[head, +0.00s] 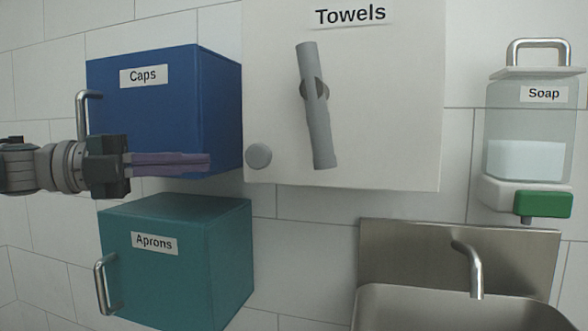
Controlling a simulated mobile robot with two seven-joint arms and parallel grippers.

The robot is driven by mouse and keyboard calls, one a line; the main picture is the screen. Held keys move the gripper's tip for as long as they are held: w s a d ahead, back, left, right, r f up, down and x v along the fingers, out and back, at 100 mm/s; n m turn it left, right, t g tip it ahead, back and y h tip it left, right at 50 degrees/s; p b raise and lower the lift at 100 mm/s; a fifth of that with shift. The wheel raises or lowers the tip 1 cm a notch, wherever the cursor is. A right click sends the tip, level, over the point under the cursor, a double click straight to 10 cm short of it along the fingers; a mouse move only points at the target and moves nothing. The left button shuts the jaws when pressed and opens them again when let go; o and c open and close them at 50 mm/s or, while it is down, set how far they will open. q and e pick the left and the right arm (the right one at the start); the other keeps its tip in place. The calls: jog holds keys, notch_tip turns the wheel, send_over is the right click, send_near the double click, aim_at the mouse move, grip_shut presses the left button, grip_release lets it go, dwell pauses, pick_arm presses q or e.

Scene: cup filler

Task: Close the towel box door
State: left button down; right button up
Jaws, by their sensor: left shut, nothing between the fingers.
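The white towel box (400,110) is on the tiled wall at the upper middle, its top cut off by the picture edge. Its front carries a "Towels" label, a grey bar-shaped lever (318,130) tilted slightly off upright, and a round grey knob (258,156) at the lower left corner. I cannot tell from this view whether its door is fully shut. My left gripper (208,162) comes in from the left, shut and empty. Its purple-grey fingers point right, in front of the caps box and left of the knob, apart from it in the picture. My right gripper is not in view.
The blue caps box (140,110) with a metal handle is behind my left gripper. The teal aprons box (185,260) is below it. A soap dispenser (530,130) hangs at the right, above a metal sink (400,305) with a tap (475,270).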

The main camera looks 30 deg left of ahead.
pick_arm(q)
jog(key=w+a+b, duration=0.1)
jog(key=a+b, duration=0.4)
jog(key=a, duration=0.1)
jog(key=shift+a, duration=0.3)
